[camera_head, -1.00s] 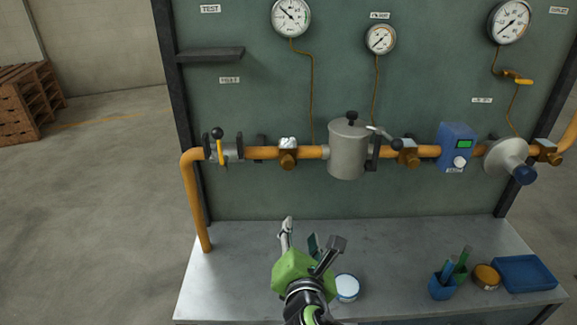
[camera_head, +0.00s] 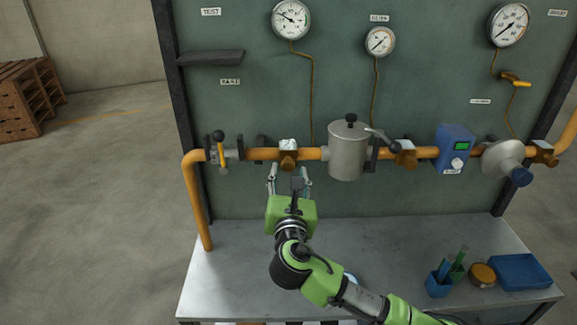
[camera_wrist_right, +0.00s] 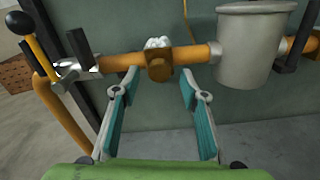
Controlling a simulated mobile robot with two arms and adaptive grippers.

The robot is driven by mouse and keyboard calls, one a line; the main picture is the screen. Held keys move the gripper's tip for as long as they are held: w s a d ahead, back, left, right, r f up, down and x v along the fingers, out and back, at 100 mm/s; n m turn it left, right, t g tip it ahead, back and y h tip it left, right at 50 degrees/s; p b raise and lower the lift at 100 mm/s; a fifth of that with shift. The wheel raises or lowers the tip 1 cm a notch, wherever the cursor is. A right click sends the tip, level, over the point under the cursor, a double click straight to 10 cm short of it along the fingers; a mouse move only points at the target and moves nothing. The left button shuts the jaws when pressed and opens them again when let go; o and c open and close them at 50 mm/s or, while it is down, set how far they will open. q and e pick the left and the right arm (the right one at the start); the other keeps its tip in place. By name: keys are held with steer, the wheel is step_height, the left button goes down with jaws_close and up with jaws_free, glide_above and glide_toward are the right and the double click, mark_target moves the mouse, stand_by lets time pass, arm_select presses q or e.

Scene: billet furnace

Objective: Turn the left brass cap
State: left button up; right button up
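The left brass cap (camera_head: 287,160) sits on the front of the orange pipe, below a small white lumpy piece (camera_head: 288,144). In the right wrist view the brass cap (camera_wrist_right: 159,68) is ahead, between the spread fingers and beyond their tips. My right gripper (camera_head: 289,177) is just below and in front of the cap, open and empty. Its teal-padded fingers show in the right wrist view (camera_wrist_right: 159,85). I cannot see any contact with the cap. My left gripper is not in view.
A grey canister (camera_head: 347,152) sits on the pipe right of the cap. A valve with a yellow lever (camera_head: 221,148) is to the left. The grey bench (camera_head: 400,245) below holds a blue cup (camera_head: 438,284) and blue tray (camera_head: 522,272) at right.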

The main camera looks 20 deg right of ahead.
mark_target(288, 165)
steer(key=shift+x, duration=1.25)
steer(key=c, duration=1.1)
steer(key=shift+c, duration=0.2)
steer(key=shift+o, duration=0.2)
steer(key=shift+m, duration=0.4)
steer(key=m+b, duration=0.1)
steer(key=m, duration=0.4)
steer(key=shift+f+m, duration=0.1)
steer(key=shift+m, duration=0.2)
steer(key=m+b, duration=0.1)
steer(key=m, duration=0.5)
steer(key=shift+m+b, duration=0.35)
steer(key=shift+m, duration=0.05)
